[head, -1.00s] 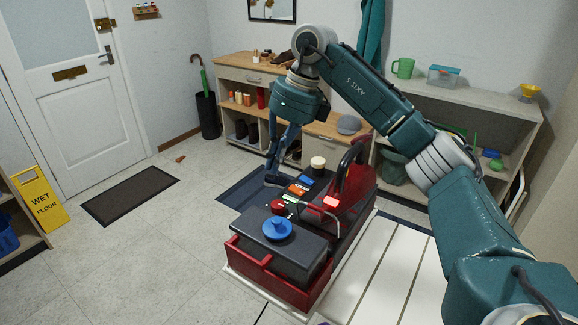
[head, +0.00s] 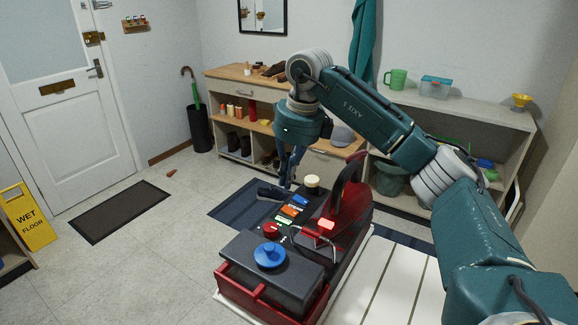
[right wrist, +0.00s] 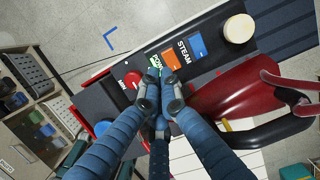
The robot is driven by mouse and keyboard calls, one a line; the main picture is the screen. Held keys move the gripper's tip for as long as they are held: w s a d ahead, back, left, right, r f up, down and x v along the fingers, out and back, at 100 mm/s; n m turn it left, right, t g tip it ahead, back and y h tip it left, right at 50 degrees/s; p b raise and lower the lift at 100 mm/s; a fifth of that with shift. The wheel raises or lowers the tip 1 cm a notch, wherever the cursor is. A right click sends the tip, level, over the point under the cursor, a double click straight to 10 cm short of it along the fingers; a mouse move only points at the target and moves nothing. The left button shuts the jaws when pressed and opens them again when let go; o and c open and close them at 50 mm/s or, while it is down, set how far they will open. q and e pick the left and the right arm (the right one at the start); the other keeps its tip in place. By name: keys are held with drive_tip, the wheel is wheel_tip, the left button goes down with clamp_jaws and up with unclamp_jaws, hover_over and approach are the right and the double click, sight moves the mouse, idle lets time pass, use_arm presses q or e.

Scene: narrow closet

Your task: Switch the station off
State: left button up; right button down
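The station (head: 250,278) is a red and dark grey unit with a red iron (head: 346,205) on it; a red light (head: 326,224) glows there. Its panel has a red button (head: 270,229), a green power button (head: 283,221), an orange steam button (head: 292,211), a blue button (head: 303,200) and a cream knob (head: 312,181). My right gripper (head: 268,192) hangs over the panel. In the right wrist view its fingertips (right wrist: 160,76) are close together, empty, and partly cover the green button (right wrist: 157,62). I cannot tell whether they touch it. My left gripper is not in view.
A blue knob (head: 269,255) sits on the station's front lid. The red iron and its handle rise right beside the panel. A shelf unit (head: 455,125) and a shoe bench (head: 240,84) stand behind. Open floor lies left, with a dark mat (head: 120,210) and a yellow sign (head: 27,218).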

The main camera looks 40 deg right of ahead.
drive_tip(key=p, duration=0.1)
hover_over(279, 213)
drive_tip(key=s, duration=0.1)
drive_tip(key=f, duration=0.7)
drive_tip(key=shift+s+d, duration=0.1)
drive_tip(key=shift+d, duration=0.1)
drive_tip(key=shift+f, duration=0.5)
drive_tip(key=shift+w+a+f, duration=0.15)
drive_tip(key=shift+w+f, duration=0.05)
drive_tip(key=shift+f, duration=0.25)
drive_tip(key=shift+r, duration=0.1)
drive_tip(key=shift+s+d+r, duration=0.25)
drive_tip(key=shift+s+d, duration=0.15)
drive_tip(key=shift+s, duration=0.3)
